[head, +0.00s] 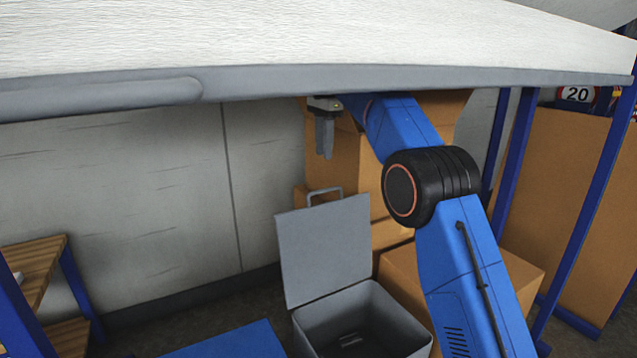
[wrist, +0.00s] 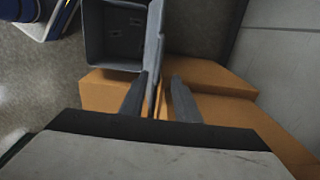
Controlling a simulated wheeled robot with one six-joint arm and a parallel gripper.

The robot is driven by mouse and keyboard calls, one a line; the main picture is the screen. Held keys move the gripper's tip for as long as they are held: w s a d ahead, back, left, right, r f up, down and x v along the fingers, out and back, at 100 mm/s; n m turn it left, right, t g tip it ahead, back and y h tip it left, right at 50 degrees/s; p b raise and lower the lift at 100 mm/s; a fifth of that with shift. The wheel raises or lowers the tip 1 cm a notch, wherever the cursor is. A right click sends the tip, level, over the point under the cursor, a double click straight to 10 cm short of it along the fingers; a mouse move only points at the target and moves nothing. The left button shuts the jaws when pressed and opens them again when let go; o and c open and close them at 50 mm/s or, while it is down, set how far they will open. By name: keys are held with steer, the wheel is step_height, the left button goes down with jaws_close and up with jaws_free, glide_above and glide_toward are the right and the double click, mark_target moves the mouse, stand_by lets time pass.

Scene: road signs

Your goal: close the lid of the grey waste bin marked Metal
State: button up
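No Metal marking is readable. My gripper (head: 324,150) points down above the handle and looks apart from it. In the wrist view, the bin's open inside (wrist: 115,40) is at the top, and the lid (wrist: 154,45) shows nearly edge-on. My gripper (wrist: 159,82) has a gap between its fingers there, with the lid's edge lined up with that gap.
Cardboard boxes (head: 400,275) stand behind and right of the bin. Blue posts (head: 515,165) stand at the right, a wooden shelf (head: 40,262) at the left. A grey wall (head: 130,200) is behind.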

step_height(320, 180, down, 12)
steer(key=shift+r, duration=0.1)
stand_by(0.5)
jaws_close()
